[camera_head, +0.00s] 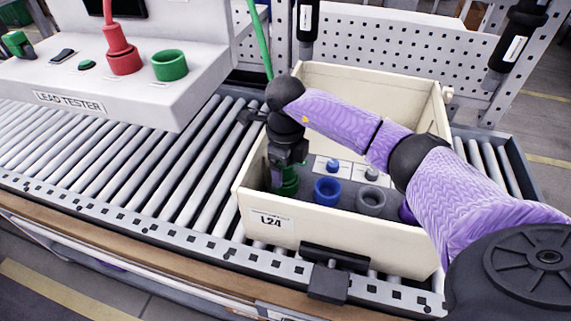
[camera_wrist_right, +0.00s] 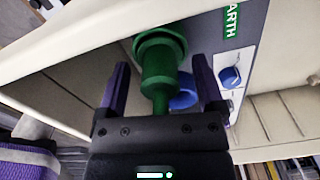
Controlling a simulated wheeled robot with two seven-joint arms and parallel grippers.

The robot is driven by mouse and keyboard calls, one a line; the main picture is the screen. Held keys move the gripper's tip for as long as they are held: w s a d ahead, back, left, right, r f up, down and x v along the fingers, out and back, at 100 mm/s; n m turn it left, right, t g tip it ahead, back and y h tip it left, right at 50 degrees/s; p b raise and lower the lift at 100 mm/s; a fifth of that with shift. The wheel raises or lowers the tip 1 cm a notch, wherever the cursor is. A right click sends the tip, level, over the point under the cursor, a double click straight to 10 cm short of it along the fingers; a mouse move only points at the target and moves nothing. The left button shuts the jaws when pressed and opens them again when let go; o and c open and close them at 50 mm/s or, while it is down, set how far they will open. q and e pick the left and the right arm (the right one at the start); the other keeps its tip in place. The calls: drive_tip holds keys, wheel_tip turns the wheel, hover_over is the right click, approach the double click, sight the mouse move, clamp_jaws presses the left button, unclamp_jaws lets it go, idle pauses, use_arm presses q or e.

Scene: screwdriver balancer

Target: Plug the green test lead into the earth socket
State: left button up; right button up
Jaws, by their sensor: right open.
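The green test lead's plug (camera_wrist_right: 160,75) stands between the two fingers of my right gripper (camera_wrist_right: 161,75) in the wrist view. The fingers are apart, with a gap on each side of the plug. The plug's front end meets the green earth socket (camera_wrist_right: 150,43), beside a green label ending in "ARTH"; how deep it sits I cannot tell. In the head view my right gripper (camera_head: 284,163) points down inside the cream crate, over the green socket (camera_head: 288,186). The green lead (camera_head: 262,45) comes down from above behind my wrist. My left gripper is not in view.
The crate (camera_head: 265,224), marked L24, stands on a roller conveyor (camera_head: 140,180). Beside the earth socket are a blue socket (camera_head: 327,190) and a grey socket (camera_head: 371,200). The lead tester (camera_head: 155,105) at left bears a red plug (camera_head: 120,50) and an empty green holder (camera_head: 169,65).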

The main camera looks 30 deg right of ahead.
wheel_tip(320, 180, up, 10)
drive_tip(key=shift+p, duration=1.25)
drive_tip(key=shift+s+f, duration=0.1)
drive_tip(key=shift+f, duration=0.05)
